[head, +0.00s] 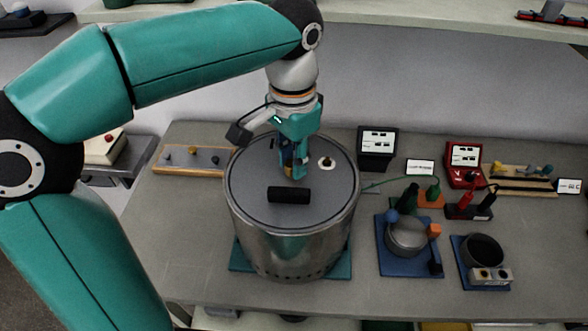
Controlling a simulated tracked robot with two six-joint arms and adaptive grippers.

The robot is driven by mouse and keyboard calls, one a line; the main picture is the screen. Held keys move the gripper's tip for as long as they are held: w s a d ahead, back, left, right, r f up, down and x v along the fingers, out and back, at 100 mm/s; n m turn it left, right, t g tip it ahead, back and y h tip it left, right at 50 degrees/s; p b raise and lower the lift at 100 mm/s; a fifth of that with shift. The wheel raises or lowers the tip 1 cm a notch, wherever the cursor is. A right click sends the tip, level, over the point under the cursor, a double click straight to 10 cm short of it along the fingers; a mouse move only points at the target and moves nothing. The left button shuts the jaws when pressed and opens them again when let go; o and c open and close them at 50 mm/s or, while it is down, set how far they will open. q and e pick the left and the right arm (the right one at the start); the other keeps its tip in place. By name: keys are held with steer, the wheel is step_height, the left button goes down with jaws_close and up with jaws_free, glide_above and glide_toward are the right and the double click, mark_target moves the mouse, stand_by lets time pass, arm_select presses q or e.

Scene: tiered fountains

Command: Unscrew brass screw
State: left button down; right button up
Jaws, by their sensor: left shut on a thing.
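My left gripper (294,172) points straight down onto the grey lid (255,190) of a metal drum (290,245). Its fingers are shut at the back middle of the lid, on what looks like the brass screw. The fingers hide most of the screw; only a small brownish patch shows between them, so I cannot tell whether it is still seated in the lid. A black bar handle (289,195) lies across the lid in front of the fingers. My right gripper is not in view.
The drum stands on a teal mat (243,257) on a grey table. A wooden board with knobs (189,161) lies to the left. To the right are a metal pot (407,238), a dark cup (483,250), a black meter (378,147) and a red meter (464,162).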

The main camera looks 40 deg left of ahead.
arm_select(q)
steer(key=shift+r+p, duration=0.6)
steer(key=shift+p, duration=0.05)
stand_by(1.0)
steer(key=shift+r, duration=0.2)
steer(key=shift+r+p, duration=1.45)
steer(key=shift+p, duration=0.2)
